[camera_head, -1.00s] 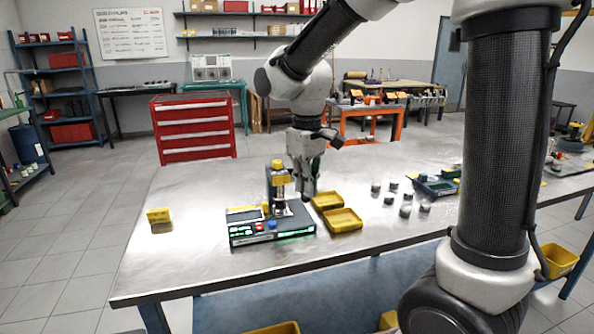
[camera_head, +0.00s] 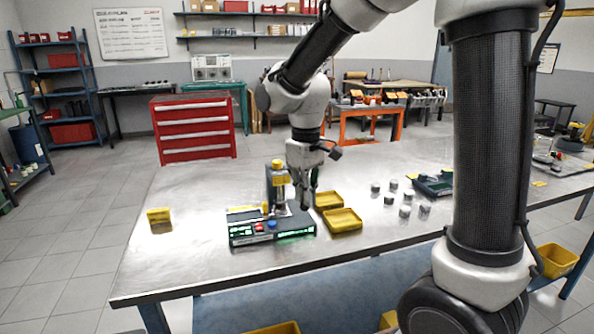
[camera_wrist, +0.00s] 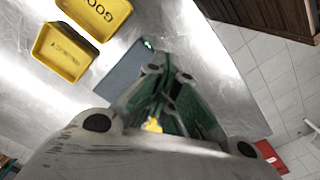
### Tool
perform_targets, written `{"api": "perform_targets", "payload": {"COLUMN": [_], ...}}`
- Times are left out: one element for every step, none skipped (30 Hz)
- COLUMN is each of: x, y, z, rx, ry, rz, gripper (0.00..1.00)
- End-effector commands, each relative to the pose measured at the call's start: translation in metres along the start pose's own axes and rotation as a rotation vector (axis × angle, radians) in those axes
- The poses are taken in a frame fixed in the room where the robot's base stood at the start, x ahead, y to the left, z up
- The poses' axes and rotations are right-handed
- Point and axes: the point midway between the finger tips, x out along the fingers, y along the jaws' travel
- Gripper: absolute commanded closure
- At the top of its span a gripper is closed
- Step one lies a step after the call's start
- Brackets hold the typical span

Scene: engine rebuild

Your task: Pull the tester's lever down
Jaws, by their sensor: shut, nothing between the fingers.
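The tester (camera_head: 272,232) is a dark box with a lit green front, red and blue buttons, and an upright column (camera_head: 276,188) with a yellow top. It stands on the metal bench. My gripper (camera_head: 305,204) points down, shut and empty, just right of the column and above the right part of the tester's base. In the wrist view the fingers (camera_wrist: 166,92) come together over the grey tester base (camera_wrist: 125,72). A small yellow part (camera_wrist: 153,125) shows behind the fingers. I cannot clearly make out the lever, or whether the fingers touch it.
Two yellow trays (camera_head: 342,219) (camera_head: 328,199) sit close right of the tester. Several small metal cylinders (camera_head: 405,211) stand further right. The bench (camera_head: 190,265) is bare between the sign and the tester.

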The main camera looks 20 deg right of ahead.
Motion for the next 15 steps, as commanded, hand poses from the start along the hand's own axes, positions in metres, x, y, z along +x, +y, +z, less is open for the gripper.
{"api": "perform_targets", "payload": {"x": [0.003,0.004,0.003,0.003,0.003,0.003,0.003,0.003,0.003,0.002,0.001,-0.001,-0.003,-0.006,-0.009], "y": [0.0,0.0,0.0,0.0,0.0,0.0,0.0,0.0,0.0,0.0,0.0,0.0,0.0,0.001,0.001], "z": [0.0,0.0,0.0,0.0,0.0,0.0,0.0,0.0,0.0,0.0,0.0,0.0,-0.001,-0.001,-0.001], "rx": [0.001,0.0,0.0,0.0,0.0,0.0,0.0,0.0,0.0,0.0,0.0,0.0,0.0,0.0,0.0], "ry": [-0.003,-0.002,-0.002,-0.002,-0.002,-0.002,-0.002,-0.002,-0.002,-0.002,-0.001,-0.001,0.0,0.001,0.001], "rz": [-0.001,-0.001,0.0,0.0,0.0,0.0,0.0,0.0,0.0,0.0,0.0,0.0,0.0,0.0,0.0], "gripper": [1.0,1.0,1.0,1.0,1.0,1.0,1.0,1.0,1.0,1.0,1.0,1.0,1.0,1.0,1.0]}}
